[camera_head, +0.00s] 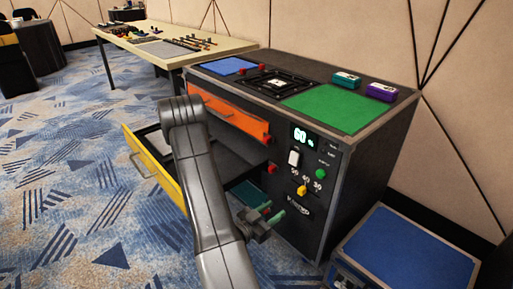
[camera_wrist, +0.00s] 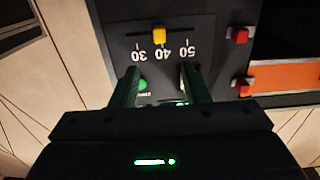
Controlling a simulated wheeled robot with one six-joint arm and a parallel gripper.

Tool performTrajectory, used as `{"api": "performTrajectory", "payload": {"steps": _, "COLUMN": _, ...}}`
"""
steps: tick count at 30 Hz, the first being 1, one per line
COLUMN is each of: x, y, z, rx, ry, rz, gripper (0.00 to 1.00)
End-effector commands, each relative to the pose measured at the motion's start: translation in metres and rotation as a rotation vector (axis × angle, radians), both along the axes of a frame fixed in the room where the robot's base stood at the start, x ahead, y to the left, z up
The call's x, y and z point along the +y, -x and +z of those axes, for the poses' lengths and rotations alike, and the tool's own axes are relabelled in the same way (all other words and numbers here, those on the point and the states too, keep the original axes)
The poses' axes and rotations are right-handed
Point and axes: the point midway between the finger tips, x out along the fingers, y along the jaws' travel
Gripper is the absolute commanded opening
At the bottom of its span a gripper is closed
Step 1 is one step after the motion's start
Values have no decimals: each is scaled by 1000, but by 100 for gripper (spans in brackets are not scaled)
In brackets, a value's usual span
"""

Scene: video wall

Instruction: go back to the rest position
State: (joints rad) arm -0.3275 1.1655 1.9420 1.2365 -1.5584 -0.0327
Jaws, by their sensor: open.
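My gripper (camera_head: 270,214) is in front of the dark cabinet (camera_head: 345,205), low on its control side, with green fingers apart and nothing between them. In the wrist view the gripper (camera_wrist: 161,88) faces the panel, which appears upside down. The yellow slider knob (camera_head: 302,190) stands by the 40 mark of a 30-40-50 scale; it also shows in the wrist view (camera_wrist: 159,34). A green button (camera_head: 320,173) and a white switch (camera_head: 294,157) sit above it. In the wrist view the fingers partly cover both. A lit display (camera_head: 302,136) reads 60.
A yellow-fronted drawer (camera_head: 153,170) stands open left of my arm, below an orange front (camera_head: 230,116). A blue-topped case (camera_head: 405,254) stands on the floor at right. A green mat (camera_head: 330,107) and two small boxes lie on top. Carpet at left is clear.

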Motion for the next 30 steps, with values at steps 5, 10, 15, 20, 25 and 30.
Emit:
{"api": "performTrajectory", "payload": {"steps": 5, "x": -19, "y": -14, "z": -1, "rx": -4, "ry": -1, "rz": -5, "gripper": 42}}
{"api": "performTrajectory", "payload": {"steps": 10, "x": -40, "y": -30, "z": -1, "rx": -4, "ry": 0, "rz": -5, "gripper": 42}}
{"api": "performTrajectory", "payload": {"steps": 15, "x": -62, "y": -48, "z": -1, "rx": -4, "ry": -2, "rz": -4, "gripper": 42}}
{"api": "performTrajectory", "payload": {"steps": 20, "x": -82, "y": -63, "z": -1, "rx": -4, "ry": 0, "rz": -3, "gripper": 42}}
{"api": "performTrajectory", "payload": {"steps": 25, "x": -97, "y": -75, "z": 0, "rx": -3, "ry": 0, "rz": -2, "gripper": 42}}
{"api": "performTrajectory", "payload": {"steps": 30, "x": -103, "y": -81, "z": 0, "rx": -2, "ry": 1, "rz": 0, "gripper": 42}}
